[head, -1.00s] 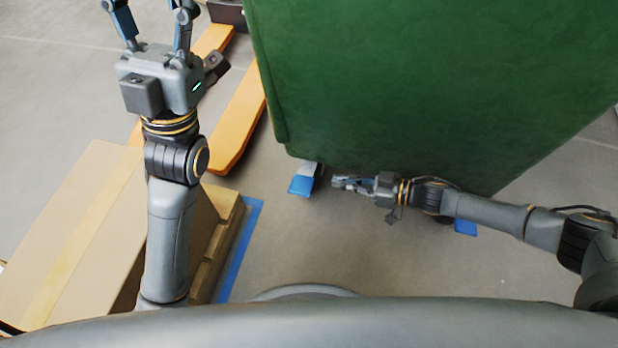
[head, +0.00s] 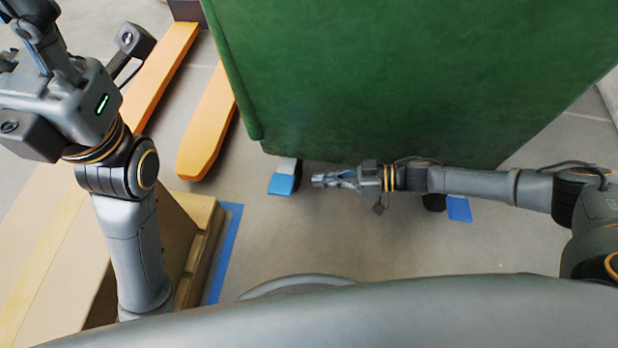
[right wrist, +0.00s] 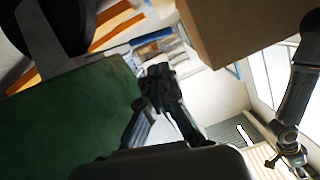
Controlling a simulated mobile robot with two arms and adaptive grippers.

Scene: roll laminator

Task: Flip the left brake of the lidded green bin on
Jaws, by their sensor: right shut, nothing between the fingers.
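The green bin (head: 400,80) fills the upper middle and right of the head view, and its side shows at left in the right wrist view (right wrist: 75,115). Its lid cannot be made out. The left brake, a blue pedal (head: 281,184), sticks out under the bin's near left corner.
Orange forks (head: 208,122) lie on the floor left of the bin. A cardboard box (head: 45,250) on a wooden pallet (head: 200,235) stands at the lower left, beside blue floor tape (head: 226,250). The floor (head: 290,240) between my base and the bin is clear.

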